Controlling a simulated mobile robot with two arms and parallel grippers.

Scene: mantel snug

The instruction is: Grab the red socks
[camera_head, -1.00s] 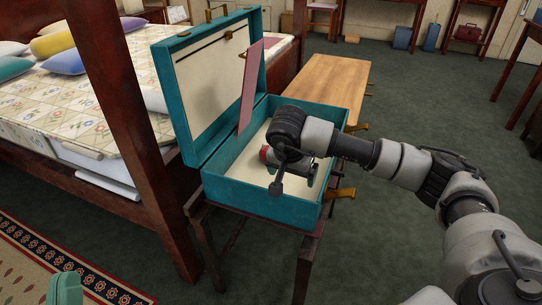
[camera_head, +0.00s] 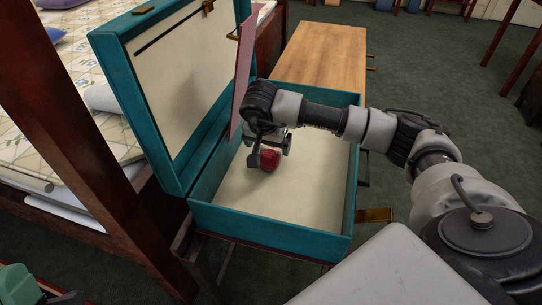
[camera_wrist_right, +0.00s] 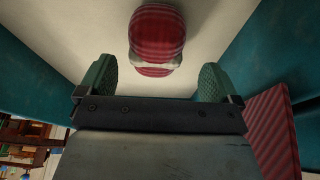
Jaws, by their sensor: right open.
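The red socks (camera_head: 269,160) lie as a small rolled bundle on the cream floor of an open teal suitcase (camera_head: 270,221). In the right wrist view the socks (camera_wrist_right: 157,38) show red stripes and a pale band, just beyond the fingertips. My right gripper (camera_head: 268,148) is inside the suitcase, at the socks, and partly covers them in the head view.
The raised suitcase lid (camera_head: 185,95) stands at the left, with a pinkish-red striped panel (camera_head: 243,75) beside my right gripper. A wooden bench (camera_head: 322,55) is behind. A dark bedpost (camera_head: 85,150) and bed are at the left. The suitcase floor right of the socks is bare.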

